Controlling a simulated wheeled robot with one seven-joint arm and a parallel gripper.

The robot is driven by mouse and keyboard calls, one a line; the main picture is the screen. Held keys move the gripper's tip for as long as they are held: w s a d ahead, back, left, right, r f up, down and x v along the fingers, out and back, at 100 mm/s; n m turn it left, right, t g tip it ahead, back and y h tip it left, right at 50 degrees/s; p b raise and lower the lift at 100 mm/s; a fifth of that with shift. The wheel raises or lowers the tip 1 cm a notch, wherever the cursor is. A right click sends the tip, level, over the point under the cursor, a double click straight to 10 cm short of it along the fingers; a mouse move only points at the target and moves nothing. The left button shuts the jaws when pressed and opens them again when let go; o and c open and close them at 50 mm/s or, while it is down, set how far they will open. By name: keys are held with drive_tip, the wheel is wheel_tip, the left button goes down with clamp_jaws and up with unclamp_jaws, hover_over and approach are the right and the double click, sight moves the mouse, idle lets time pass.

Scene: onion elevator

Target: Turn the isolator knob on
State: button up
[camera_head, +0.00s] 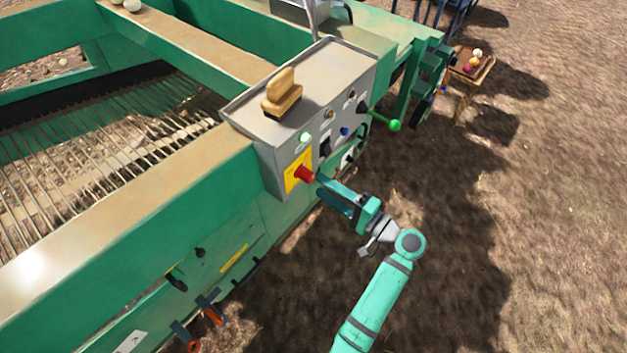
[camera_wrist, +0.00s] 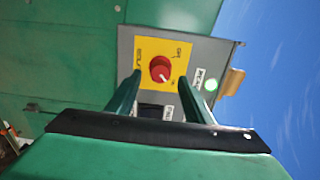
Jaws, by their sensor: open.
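The isolator knob (camera_head: 304,174) is red and sits on a yellow plate (camera_head: 292,171) on the front of a grey control box (camera_head: 330,85). In the wrist view the knob (camera_wrist: 160,69) lies ahead, between the two fingers in the picture. A pale mark on the knob points to the lower right, between the plate's printed labels. My gripper (camera_head: 328,184) is open and close in front of the knob. In the wrist view its green fingers (camera_wrist: 160,92) stand on either side, with nothing held. Whether they touch the knob cannot be told.
A lit green button (camera_head: 305,137) and a green-ended lever (camera_head: 394,125) are on the box. A wooden brush (camera_head: 282,95) lies on top. The green machine frame (camera_head: 180,225) runs left. A small wooden table (camera_head: 470,68) stands at back right. Open ground lies right.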

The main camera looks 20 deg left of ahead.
drive_tip(key=v, duration=0.4)
drive_tip(key=shift+d, duration=0.3)
drive_tip(key=shift+w, duration=0.15)
